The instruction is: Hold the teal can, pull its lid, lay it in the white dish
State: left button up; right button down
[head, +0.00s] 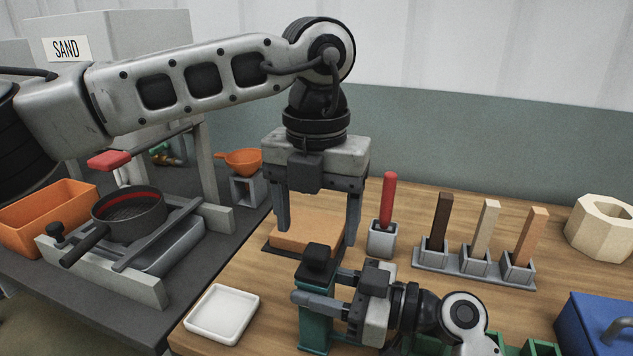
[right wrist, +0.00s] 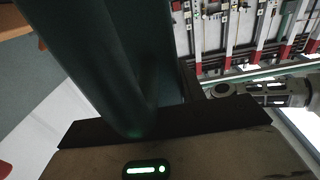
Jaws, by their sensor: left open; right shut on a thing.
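The teal can (head: 313,332) stands upright at the front of the wooden table, with its dark lid (head: 317,262) on top. My right gripper (head: 327,290) is shut on the can, coming from the right; the can also fills much of the right wrist view (right wrist: 115,60). My left gripper (head: 315,222) is open and empty, pointing down, above and apparently behind the lid. Its fingers are apart and clear of the lid. The white dish (head: 222,338) lies empty on the table to the left of the can.
An orange-brown block (head: 306,236) lies behind the can, beneath my left gripper. A red-handled tool (head: 388,195) and a rack (head: 470,267) with three sticks stand to the right. A blue box (head: 595,322) is at the right edge. A sieve (head: 128,207) sits at left.

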aim_at(316, 249)
pick_arm(q)
jog(key=shift+f, duration=2.8)
jog(key=c, duration=1.2)
jog(key=shift+r, duration=0.2)
jog(key=shift+r, duration=0.95)
jog(key=shift+r, duration=0.1)
jog(key=shift+r, duration=1.9)
pick_arm(e)
jog(key=c, duration=0.8)
grip_release()
